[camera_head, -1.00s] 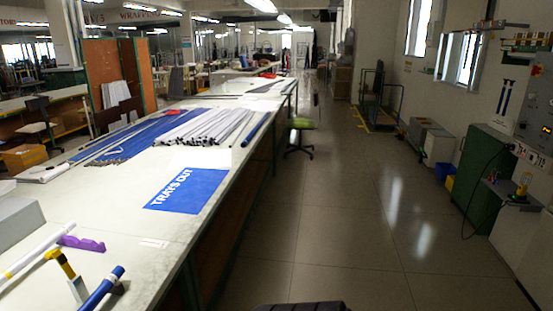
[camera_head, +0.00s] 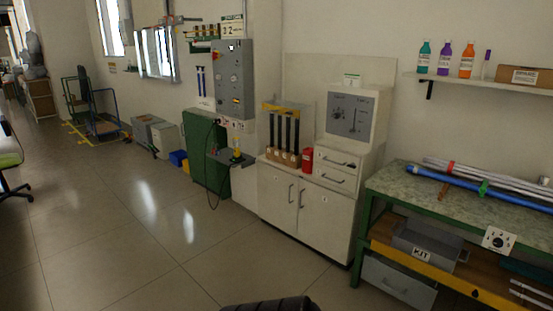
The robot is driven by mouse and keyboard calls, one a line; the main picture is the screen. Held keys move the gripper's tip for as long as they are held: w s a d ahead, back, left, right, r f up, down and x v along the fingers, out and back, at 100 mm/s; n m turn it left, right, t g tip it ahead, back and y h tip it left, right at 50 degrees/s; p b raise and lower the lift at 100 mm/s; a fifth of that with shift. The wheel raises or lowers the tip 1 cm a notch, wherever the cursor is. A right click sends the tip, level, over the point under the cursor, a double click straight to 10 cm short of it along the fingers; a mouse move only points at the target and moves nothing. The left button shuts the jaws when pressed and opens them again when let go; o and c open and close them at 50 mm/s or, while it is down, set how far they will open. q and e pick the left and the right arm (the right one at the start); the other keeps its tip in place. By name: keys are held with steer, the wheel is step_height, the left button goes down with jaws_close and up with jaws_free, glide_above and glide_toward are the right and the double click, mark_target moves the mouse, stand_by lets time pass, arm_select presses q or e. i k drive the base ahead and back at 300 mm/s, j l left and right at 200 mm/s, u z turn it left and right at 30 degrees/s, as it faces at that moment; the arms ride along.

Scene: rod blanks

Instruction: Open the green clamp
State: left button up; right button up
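A small green piece (camera_head: 484,187), which looks like the green clamp, sits around or against a blue rod (camera_head: 455,183) on the workbench at the right. It is too small to tell whether it is open or shut. A red piece (camera_head: 451,167) sits on the pale rods (camera_head: 500,177) behind the blue rod. Neither of my grippers is in view.
The rods lie on a green-framed workbench (camera_head: 400,178), with a grey box marked KIT (camera_head: 425,252) on its lower shelf. A white cabinet (camera_head: 275,190) and a green cabinet (camera_head: 205,150) stand along the wall. The floor (camera_head: 130,220) in front is clear.

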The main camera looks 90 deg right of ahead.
mark_target(483, 189)
steer(key=l+z, duration=0.15)
steer(key=z, duration=4)
steer(key=i+j+z, duration=0.2)
steer(key=i+j, duration=1.55)
steer(key=i+l, duration=0.05)
